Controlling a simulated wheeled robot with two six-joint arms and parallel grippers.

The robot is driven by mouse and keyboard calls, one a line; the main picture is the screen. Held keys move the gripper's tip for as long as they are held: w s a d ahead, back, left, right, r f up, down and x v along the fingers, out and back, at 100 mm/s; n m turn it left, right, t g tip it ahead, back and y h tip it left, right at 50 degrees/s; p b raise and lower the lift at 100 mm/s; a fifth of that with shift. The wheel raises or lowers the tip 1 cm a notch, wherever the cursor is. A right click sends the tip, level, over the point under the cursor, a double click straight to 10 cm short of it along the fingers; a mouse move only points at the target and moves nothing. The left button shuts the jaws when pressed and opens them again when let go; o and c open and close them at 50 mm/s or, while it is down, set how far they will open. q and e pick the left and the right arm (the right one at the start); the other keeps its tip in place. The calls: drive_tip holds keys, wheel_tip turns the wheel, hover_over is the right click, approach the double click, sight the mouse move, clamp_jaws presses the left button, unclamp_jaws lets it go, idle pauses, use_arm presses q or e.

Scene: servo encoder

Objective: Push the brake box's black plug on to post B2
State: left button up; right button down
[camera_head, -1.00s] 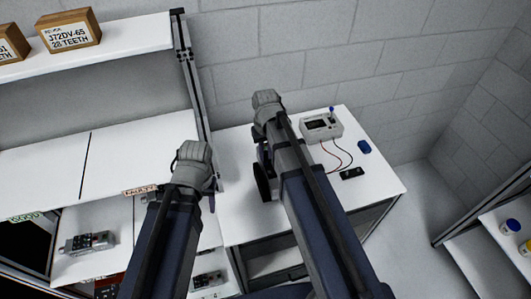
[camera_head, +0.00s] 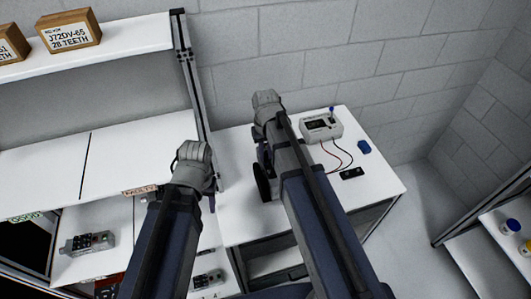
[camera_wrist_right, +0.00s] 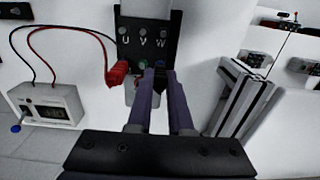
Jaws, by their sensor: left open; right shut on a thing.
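The brake box appears to be the pale box with a display and a knob (camera_head: 321,126) on the right table; it also shows in the right wrist view (camera_wrist_right: 48,106). A red and a black lead leave it. A red plug (camera_wrist_right: 118,74) sits beside a black panel (camera_wrist_right: 150,20) marked U, V, W. My right gripper (camera_wrist_right: 160,80) is shut on a small dark thing, apparently the black plug (camera_wrist_right: 159,78), close below the W column. Its contact with a post is hidden, and no B2 label is readable. My left gripper (camera_head: 212,202) is open, mostly hidden by its wrist.
A blue object (camera_head: 364,147) and a black object (camera_head: 352,173) lie on the right table (camera_head: 385,190). A grey upright rail (camera_head: 195,90) stands between the tables; a metal profile (camera_wrist_right: 238,98) is close right of my right gripper. Boxes (camera_head: 70,30) stand on the shelf.

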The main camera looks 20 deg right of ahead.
drive_tip(key=shift+f, duration=0.2)
idle(0.3)
drive_tip(key=c, duration=0.8)
unclamp_jaws()
drive_tip(key=shift+o, duration=0.2)
drive_tip(key=shift+r, duration=0.2)
wheel_tip(320, 180, up, 7)
drive_tip(key=p, duration=0.7)
drive_tip(key=shift+f, duration=0.1)
drive_tip(key=shift+f, duration=0.1)
